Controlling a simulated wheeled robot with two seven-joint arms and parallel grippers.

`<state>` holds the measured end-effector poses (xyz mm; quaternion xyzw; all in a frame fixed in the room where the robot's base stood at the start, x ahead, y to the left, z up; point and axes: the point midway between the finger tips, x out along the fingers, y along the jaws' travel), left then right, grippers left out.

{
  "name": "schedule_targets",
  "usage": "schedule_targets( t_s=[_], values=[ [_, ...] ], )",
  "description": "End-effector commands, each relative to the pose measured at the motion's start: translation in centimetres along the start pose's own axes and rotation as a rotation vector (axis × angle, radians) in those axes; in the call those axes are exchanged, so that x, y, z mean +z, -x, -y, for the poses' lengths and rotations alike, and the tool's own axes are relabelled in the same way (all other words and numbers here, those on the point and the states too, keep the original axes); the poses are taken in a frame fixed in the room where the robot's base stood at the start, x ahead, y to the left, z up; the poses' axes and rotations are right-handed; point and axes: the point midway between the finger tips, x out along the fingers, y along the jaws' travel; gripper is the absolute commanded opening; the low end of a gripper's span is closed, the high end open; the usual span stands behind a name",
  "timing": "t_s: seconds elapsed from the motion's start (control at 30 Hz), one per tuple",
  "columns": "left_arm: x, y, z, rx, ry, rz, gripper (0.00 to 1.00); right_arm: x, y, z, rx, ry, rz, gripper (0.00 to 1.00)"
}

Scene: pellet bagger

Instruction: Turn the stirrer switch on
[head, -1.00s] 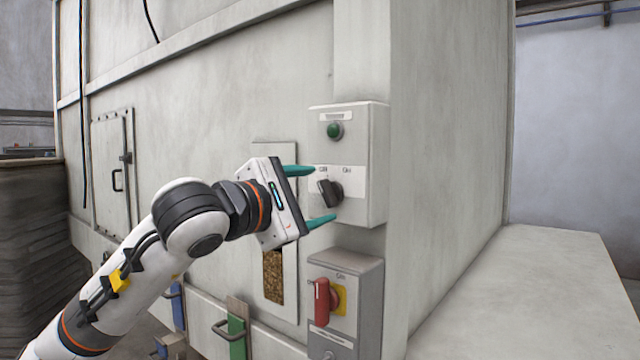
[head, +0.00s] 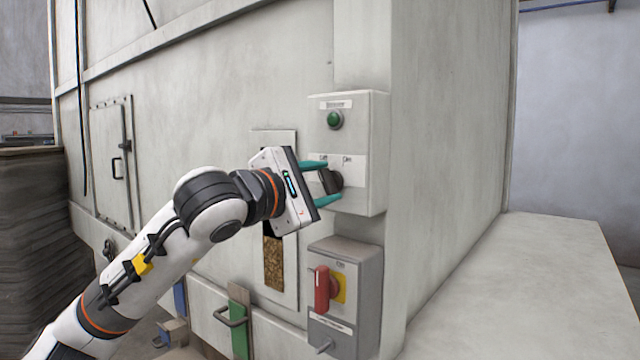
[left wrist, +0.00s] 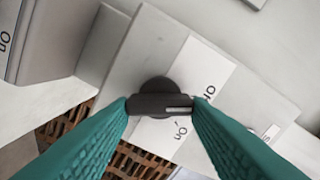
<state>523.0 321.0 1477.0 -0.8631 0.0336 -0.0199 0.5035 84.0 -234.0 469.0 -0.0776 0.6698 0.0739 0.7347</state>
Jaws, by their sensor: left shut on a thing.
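The stirrer switch is a black knob (head: 331,181) on the front of the upper grey control box (head: 362,202). A white label behind it reads Off at upper left and On at upper right. The knob's handle leans toward Off. In the left wrist view the knob (left wrist: 160,104) lies between my fingers, its white mark toward the right, the Off side. My left gripper (head: 328,182) is shut on the knob, one teal finger above and one below; the fingers (left wrist: 160,107) touch the handle's ends in the wrist view. My right gripper is not in view.
A green lamp (head: 335,120) sits above the knob. A lower grey box (head: 368,290) carries a red handle (head: 321,290) on a yellow plate. A sight window with pellets (head: 274,265) is behind my left gripper. A pale ledge (head: 530,290) lies at right.

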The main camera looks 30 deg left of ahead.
Motion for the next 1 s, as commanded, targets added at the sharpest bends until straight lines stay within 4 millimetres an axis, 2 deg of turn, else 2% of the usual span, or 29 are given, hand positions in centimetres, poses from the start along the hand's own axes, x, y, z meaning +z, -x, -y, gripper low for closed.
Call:
schedule_targets(
  t_s=[0.37,1.0],
  values=[
    [0.07,-0.02,-0.22,0.002,-0.174,0.000,0.21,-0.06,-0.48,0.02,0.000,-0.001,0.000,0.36],
    [0.17,-0.03,-0.46,0.003,-0.759,0.000,0.21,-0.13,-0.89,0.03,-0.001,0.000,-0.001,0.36]
  ],
)
